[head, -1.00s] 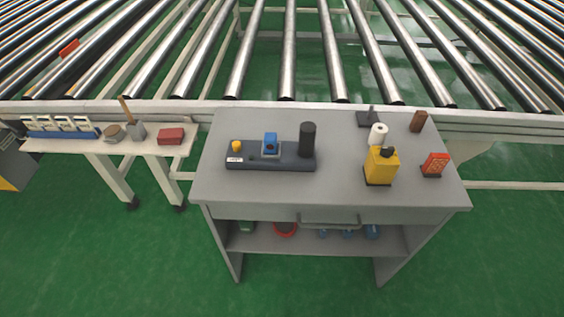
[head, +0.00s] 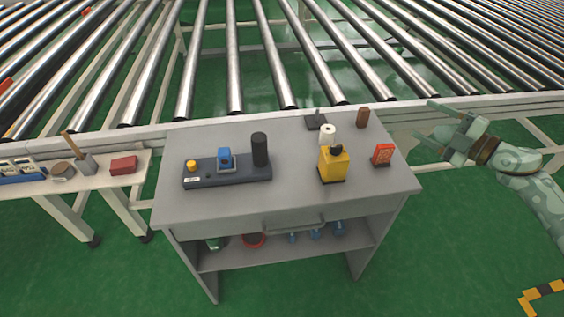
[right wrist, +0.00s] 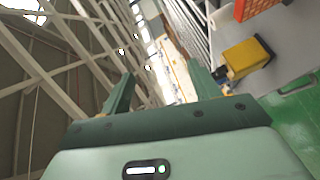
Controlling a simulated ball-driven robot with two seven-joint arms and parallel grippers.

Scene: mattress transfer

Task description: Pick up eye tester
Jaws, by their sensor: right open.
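No label names the eye tester. The likeliest match is a small red-orange patterned block (head: 383,154) on a dark base, upright near the right edge of the grey table (head: 290,208). An orange-red patterned thing (right wrist: 256,8) at the top of the right wrist view looks like the same block, cut by the frame edge. My right gripper (head: 438,128) is open and empty, beyond the table's right edge and apart from the block. Its spread fingers (right wrist: 160,70) show in the right wrist view. My left gripper is not in view.
Beside the block stand a yellow box (head: 333,165), a white roll (head: 327,132) and a brown block (head: 363,117). A dark panel (head: 228,175) with a black cylinder (head: 259,149) lies to the left. A roller conveyor (head: 234,70) runs behind. Green floor is clear in front.

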